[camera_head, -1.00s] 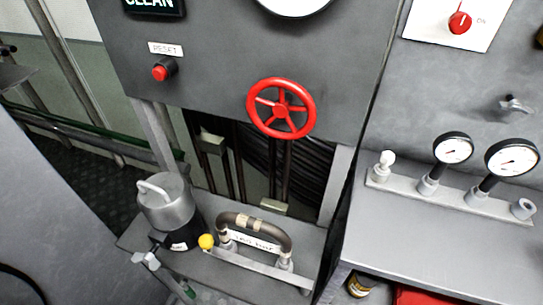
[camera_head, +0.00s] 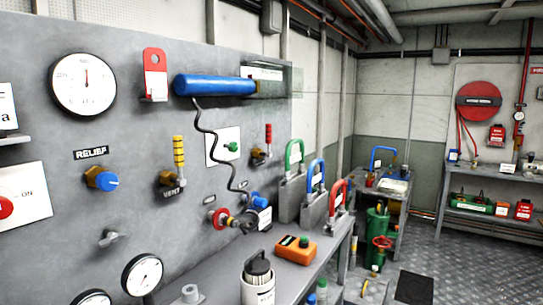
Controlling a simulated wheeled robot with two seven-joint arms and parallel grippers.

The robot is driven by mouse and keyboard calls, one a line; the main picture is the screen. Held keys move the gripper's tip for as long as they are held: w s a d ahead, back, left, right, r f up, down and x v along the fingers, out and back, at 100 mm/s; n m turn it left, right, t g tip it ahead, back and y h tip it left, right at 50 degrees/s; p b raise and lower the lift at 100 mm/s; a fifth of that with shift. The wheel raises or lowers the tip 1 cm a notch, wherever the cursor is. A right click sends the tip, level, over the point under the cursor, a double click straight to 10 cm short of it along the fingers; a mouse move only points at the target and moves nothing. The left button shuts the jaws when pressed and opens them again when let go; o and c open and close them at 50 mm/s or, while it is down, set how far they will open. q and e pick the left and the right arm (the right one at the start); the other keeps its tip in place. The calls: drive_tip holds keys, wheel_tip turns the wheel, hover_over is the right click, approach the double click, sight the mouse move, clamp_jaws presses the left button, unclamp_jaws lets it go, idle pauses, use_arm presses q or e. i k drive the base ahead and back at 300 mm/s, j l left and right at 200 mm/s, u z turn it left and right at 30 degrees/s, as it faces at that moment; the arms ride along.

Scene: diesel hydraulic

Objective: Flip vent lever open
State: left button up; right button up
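The vent lever (camera_head: 179,152) is on the grey panel, left of the middle of the head view. It has a yellow handle with dark bands and points straight up from a brass valve body (camera_head: 172,179). Nothing covers the lever. Neither of my grippers is in view.
A blue relief knob (camera_head: 106,181) is left of the lever. A blue cylinder (camera_head: 214,85) with a dark coiled cord hangs above and right. A red-handled valve (camera_head: 268,140) is further right. The shelf below holds an orange box (camera_head: 295,249) and a canister (camera_head: 258,281).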

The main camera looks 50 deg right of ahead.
sight(178, 140)
drive_tip(key=z, duration=0.95)
drive_tip(key=i+l+u, duration=0.15)
drive_tip(key=l, duration=0.1)
